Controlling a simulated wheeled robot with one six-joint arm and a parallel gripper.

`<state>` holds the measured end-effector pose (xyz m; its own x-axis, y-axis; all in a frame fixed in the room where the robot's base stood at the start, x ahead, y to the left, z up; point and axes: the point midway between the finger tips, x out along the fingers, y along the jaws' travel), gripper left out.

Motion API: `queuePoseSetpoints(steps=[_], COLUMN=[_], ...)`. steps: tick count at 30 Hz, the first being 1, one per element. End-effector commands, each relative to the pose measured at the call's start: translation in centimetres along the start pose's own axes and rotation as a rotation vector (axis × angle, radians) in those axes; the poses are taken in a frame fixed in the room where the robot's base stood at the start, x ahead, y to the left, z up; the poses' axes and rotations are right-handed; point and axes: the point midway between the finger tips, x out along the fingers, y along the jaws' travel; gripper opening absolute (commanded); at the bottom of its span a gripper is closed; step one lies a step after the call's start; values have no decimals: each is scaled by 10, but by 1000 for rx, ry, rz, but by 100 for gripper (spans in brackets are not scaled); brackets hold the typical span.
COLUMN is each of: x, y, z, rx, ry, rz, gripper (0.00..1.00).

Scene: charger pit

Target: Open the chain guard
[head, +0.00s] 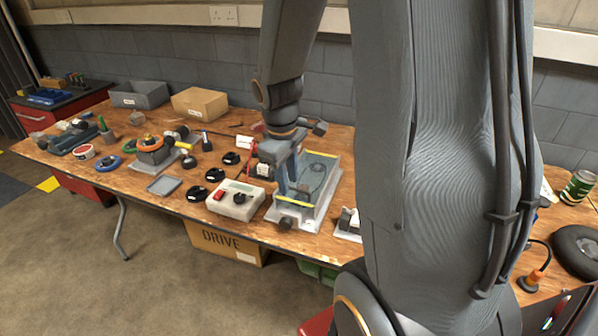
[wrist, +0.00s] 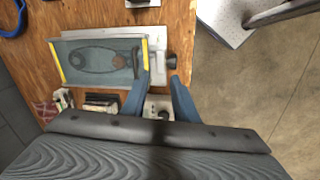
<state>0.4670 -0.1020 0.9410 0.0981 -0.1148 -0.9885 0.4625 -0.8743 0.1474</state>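The chain guard (head: 318,182) is a see-through teal cover with yellow edge strips, lying shut over a pale base plate (head: 305,216) on the bench. Dark round wheel shapes show through it. The guard also shows in the wrist view (wrist: 100,62), upper left. A dark knob (wrist: 172,61) sticks out from the plate's front side, also visible in the head view (head: 285,223). My gripper (wrist: 161,80) has its two blue fingers apart with nothing held between them. It is over the guard's left side in the head view (head: 287,180); its height above it is unclear.
A pale control box (head: 238,207) with a red button stands left of the guard. Several black discs (head: 198,192) and a grey tray (head: 163,185) lie further left. Grey and tan bins (head: 201,104) stand at the back.

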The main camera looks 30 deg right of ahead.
Motion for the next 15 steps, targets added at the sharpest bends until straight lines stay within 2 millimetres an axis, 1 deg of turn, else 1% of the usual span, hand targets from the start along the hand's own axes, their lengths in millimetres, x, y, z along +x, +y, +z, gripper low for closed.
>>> queuePoseSetpoints(steps=[1, 3, 6, 11, 15], x=[-5, -5, -2, 13, 33], y=[18, 36, 48, 51, 50], z=[0, -1, -3, -4, -4], rx=[-47, -110, -163, -179, -179], ry=[-2, -3, -4, -6, -6], rz=[14, 30, 43, 44, 43], gripper=[26, 26, 26, 26, 26])
